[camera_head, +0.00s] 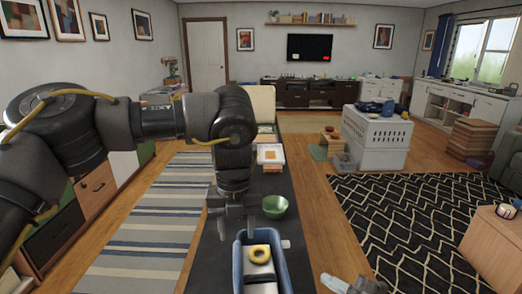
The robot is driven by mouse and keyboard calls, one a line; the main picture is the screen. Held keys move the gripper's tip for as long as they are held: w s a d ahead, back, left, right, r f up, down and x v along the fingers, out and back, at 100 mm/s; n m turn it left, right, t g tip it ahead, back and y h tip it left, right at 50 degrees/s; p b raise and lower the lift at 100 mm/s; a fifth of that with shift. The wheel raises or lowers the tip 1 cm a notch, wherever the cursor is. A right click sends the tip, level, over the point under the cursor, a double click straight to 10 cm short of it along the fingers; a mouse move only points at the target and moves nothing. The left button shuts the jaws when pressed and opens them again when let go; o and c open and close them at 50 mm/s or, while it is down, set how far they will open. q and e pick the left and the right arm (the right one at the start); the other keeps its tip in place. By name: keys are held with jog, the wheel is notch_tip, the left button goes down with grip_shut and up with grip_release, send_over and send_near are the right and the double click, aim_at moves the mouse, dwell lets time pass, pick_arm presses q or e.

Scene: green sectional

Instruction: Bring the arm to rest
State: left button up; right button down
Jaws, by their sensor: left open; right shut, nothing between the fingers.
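My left arm comes in from the left and bends down over the long dark table (213,262). My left gripper (238,228) points down, open, by the far left edge of a blue bin (239,268). I see nothing held in it. A yellow ring-shaped thing (259,254) lies inside the bin. A green bowl (275,206) stands on the table just right of the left gripper.
A tray with orange and white things (269,155) lies farther along the table. A striped rug (150,225) lies to the left, a black patterned rug (400,222) to the right. A white crate (375,145) and a wooden cabinet (492,250) stand at right.

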pick_arm(q)
jog(key=shift+r, duration=1)
